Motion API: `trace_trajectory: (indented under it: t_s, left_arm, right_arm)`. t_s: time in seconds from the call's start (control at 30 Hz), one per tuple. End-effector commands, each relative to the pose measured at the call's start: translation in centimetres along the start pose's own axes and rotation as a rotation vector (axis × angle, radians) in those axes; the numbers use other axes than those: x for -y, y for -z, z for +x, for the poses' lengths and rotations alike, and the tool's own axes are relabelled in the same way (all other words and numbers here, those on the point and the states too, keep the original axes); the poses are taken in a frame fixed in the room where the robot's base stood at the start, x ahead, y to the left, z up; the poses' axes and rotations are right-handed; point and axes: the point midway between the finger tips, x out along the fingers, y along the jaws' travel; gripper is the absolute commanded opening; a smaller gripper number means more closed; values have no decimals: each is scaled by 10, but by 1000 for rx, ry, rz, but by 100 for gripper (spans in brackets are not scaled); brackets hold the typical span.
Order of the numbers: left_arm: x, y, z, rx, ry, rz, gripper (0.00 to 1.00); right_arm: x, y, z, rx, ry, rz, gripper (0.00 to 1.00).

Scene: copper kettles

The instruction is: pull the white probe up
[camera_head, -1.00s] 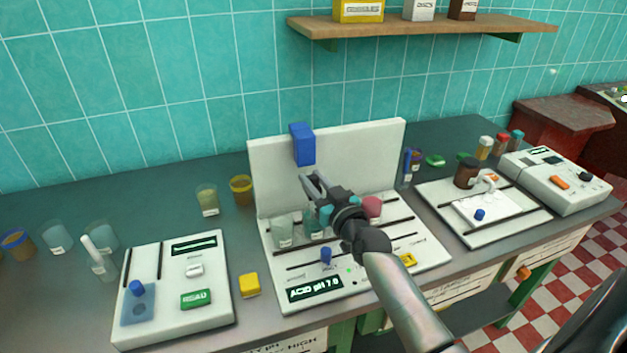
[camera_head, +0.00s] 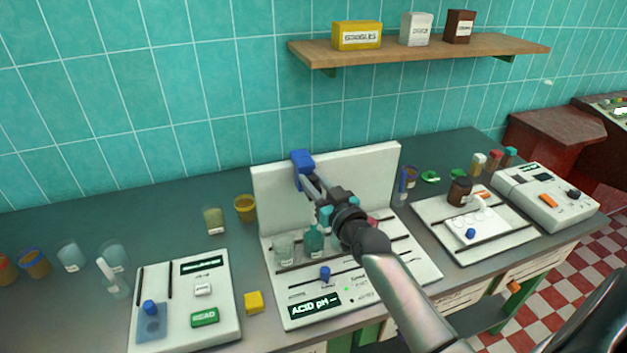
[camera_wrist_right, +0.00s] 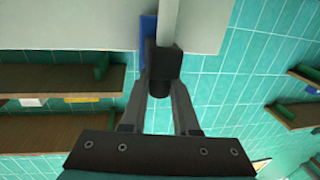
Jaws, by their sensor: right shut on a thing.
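The ACID pH station has a white back panel (camera_head: 330,178) with a blue block (camera_head: 302,163) on its upper left. My right gripper (camera_head: 312,188) is just below this block, in front of the panel. In the right wrist view my right gripper (camera_wrist_right: 162,92) is shut on a dark piece with a pale rod above it, which looks like the white probe (camera_wrist_right: 168,22). A blue strip (camera_wrist_right: 147,40) is right beside the rod. In the head view the probe is hidden or too small to tell. My left gripper is not in view.
Under my right arm, a clear glass beaker (camera_head: 284,250) and a teal bottle (camera_head: 314,240) stand on the station. A white READ device (camera_head: 222,330) is at the left, and another white station (camera_head: 480,245) at the right. A wooden shelf (camera_head: 420,53) is above.

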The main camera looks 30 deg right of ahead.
Motion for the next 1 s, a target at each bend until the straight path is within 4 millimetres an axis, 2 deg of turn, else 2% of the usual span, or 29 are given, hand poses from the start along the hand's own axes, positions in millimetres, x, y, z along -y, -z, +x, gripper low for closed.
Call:
trace_trajectory:
  t_s: [0.3,0.33,0.57,0.87,1.0]
  left_arm:
    - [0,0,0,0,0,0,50]
    - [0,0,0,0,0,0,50]
    - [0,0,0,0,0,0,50]
    - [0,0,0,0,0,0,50]
    - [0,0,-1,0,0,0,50]
  right_arm:
    - [0,1,0,-4,0,0,0]
    - [0,1,0,-4,0,0,32]
    - [0,1,0,-3,0,0,58]
    - [0,0,-1,-1,0,0,60]
    - [0,0,-10,0,0,-1,60]
